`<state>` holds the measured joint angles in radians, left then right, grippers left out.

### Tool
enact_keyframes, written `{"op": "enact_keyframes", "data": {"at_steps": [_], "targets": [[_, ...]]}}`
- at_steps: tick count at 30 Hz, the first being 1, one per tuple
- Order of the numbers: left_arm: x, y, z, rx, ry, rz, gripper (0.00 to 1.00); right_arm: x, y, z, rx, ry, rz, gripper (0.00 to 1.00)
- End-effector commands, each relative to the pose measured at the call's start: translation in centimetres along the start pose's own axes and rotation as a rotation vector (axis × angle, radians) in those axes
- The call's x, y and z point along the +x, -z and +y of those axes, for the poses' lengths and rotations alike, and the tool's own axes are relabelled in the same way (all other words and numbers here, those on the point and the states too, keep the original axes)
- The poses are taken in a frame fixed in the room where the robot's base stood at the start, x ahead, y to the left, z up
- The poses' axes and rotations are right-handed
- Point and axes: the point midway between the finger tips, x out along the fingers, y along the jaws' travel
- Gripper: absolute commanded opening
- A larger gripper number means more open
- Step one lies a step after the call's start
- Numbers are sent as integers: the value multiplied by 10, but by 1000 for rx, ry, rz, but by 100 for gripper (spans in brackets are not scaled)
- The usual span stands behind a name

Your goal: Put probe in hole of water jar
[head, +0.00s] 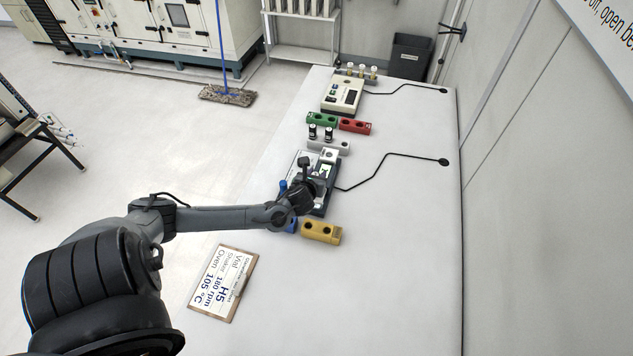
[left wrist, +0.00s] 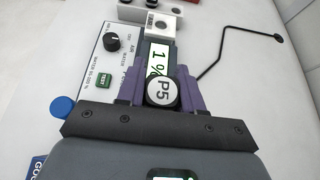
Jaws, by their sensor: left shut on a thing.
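My left gripper (head: 312,190) is over the dark-edged meter on the table. In the left wrist view its purple fingers are shut around a round black-rimmed piece with a white top marked P5 (left wrist: 163,93). I cannot tell whether this piece is the probe; its lower part is hidden. A white block with a dark round hole (left wrist: 159,21) stands just beyond the meter. I cannot tell for sure which thing is the water jar. My right gripper is not in view.
A yellow two-hole block (head: 321,232) stands near the gripper, with a blue block (head: 291,226) beside it. A white rack (head: 338,147) with black vials, green (head: 321,118) and red (head: 355,126) blocks and a beige instrument (head: 342,96) stand farther back. The table's right side is clear except for cables.

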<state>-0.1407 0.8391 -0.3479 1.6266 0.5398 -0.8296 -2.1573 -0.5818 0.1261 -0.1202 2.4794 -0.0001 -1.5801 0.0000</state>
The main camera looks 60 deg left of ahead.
Motion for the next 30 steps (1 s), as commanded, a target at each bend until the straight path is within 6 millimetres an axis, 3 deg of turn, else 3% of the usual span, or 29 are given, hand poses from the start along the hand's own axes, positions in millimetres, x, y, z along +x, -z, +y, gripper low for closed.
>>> {"op": "enact_keyframes", "data": {"at_steps": [9, 22, 23, 27, 30], "targets": [[16, 31, -1, -1, -1, 1, 0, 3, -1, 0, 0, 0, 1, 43], [18, 35, 0, 2, 0, 0, 0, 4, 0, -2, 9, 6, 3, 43], [19, 35, 0, 2, -1, 0, 37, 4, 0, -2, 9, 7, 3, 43], [18, 34, 0, 2, 0, 0, 59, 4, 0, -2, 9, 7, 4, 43], [18, 35, 0, 2, 0, 0, 61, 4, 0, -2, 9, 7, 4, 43]]}}
